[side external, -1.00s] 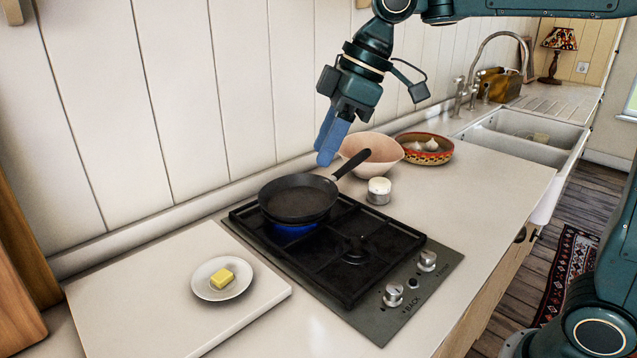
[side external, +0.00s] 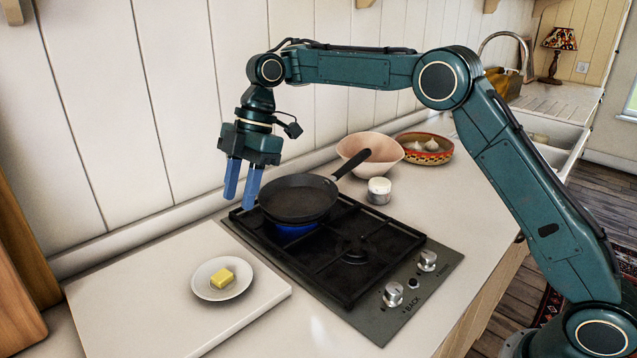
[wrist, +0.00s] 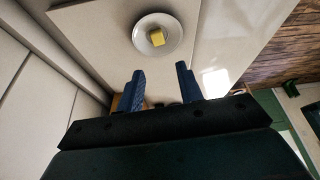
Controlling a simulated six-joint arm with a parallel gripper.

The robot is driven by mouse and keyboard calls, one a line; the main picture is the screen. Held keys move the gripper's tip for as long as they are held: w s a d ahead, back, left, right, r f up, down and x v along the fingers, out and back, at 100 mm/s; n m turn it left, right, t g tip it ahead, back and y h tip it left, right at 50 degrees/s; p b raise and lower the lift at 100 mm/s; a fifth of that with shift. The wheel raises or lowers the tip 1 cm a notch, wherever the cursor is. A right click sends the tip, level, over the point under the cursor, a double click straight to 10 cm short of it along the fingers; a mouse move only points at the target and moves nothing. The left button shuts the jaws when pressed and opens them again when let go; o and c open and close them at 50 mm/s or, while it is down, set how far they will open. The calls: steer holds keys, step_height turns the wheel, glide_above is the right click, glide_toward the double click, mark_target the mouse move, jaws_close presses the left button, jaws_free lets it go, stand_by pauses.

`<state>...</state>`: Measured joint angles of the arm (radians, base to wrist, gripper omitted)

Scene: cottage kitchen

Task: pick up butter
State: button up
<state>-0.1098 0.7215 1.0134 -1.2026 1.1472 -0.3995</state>
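The butter (side external: 223,277) is a small yellow block on a white plate (side external: 208,291), which lies on a pale board left of the stove. In the wrist view the butter (wrist: 157,38) is ahead of the fingers on the plate (wrist: 141,49). My gripper (side external: 241,202) has two blue fingers, pointing down and apart with nothing between them. In the side view it is in the air behind and above the butter, close to the pan's left side. In the wrist view my gripper (wrist: 162,78) also shows a clear gap between its fingers.
A black pan (side external: 298,198) sits on a burner with a blue flame, on the gas stove (side external: 345,285). A pink bowl (side external: 370,156), a small white-topped jar (side external: 379,190) and a patterned bowl (side external: 425,150) of garlic stand behind. The board (side external: 130,300) is clear around the plate.

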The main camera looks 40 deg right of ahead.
steer(key=shift+w+a+f+n, duration=0.15)
steer(key=shift+w+f+n, duration=0.2)
steer(key=shift+f, duration=0.35)
steer(key=shift+a+f, duration=0.15)
glide_above(223, 274)
steer(key=d, duration=0.3)
steer(key=shift+w+a+f, duration=0.1)
steer(key=shift+f, duration=1.8)
steer(key=shift+w+a+f, duration=0.1)
steer(key=shift+f, duration=1.8)
steer(key=shift+s+f, duration=0.1)
steer(key=shift+x, duration=2.5)
